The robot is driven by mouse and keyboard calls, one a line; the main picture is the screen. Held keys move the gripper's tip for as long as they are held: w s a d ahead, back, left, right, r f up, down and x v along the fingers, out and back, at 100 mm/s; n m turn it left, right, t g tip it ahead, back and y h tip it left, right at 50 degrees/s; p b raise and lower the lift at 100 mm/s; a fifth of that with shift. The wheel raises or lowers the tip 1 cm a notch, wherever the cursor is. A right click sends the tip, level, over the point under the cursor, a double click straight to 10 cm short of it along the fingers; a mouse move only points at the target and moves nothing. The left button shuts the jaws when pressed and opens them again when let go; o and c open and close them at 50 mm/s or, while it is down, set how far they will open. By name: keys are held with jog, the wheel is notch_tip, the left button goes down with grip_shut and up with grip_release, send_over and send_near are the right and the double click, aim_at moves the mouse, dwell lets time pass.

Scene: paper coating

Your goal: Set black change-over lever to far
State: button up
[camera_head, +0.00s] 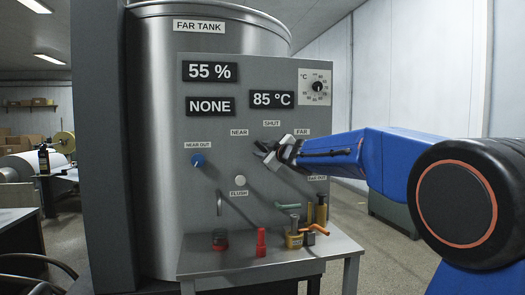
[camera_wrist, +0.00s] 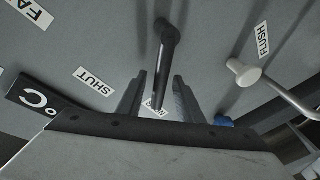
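The black change-over lever (camera_wrist: 167,45) is a dark bent rod on the grey panel in the wrist view. Its free end reaches down between my fingers, over the partly hidden NEAR label (camera_wrist: 154,108). The SHUT label (camera_wrist: 95,82) and the cut-off FAR label (camera_wrist: 28,12) lie to its left. My gripper (camera_wrist: 157,92) is open, one finger on each side of the lever, with gaps visible. In the head view my gripper (camera_head: 268,153) is at the panel below the SHUT label (camera_head: 272,123) and mostly hides the lever. The FAR label (camera_head: 303,132) is right of it.
The panel (camera_head: 215,70) reads 55 %, NONE and 85 °C. A blue knob (camera_head: 198,161) and the white flush knob (camera_head: 240,181) sit lower left; the flush knob also shows in the wrist view (camera_wrist: 245,75). A shelf (camera_head: 290,262) below holds red, brass and orange-handled fittings.

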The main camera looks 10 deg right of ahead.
grip_shut()
jog(key=shift+d, duration=0.1)
jog(key=d+m, duration=0.1)
jog(key=m, duration=0.1)
jog(key=r+m+t, duration=0.1)
jog(key=d+m, duration=0.1)
jog(key=m, duration=0.1)
jog(key=shift+d+r+m, duration=0.3)
jog(key=shift+r, duration=0.05)
jog(key=d+m, duration=0.1)
jog(key=m, duration=0.1)
jog(key=d+m+t+h, duration=0.1)
jog(key=m, duration=0.1)
jog(key=shift+d+r, duration=0.1)
jog(key=shift+d+f+m+t+h, duration=0.35)
jog(key=shift+d+m+h, duration=0.4)
jog(key=shift+m, duration=1.2)
jog(key=shift+d+f+m+t+h, duration=0.3)
jog(key=shift+d+m+h, duration=0.45)
jog(key=shift+m, duration=1.15)
jog(key=shift+d+f+m+t+h, duration=0.35)
jog(key=shift+d+m, duration=0.6)
jog(key=shift+m, duration=1)
jog(key=shift+f, duration=0.1)
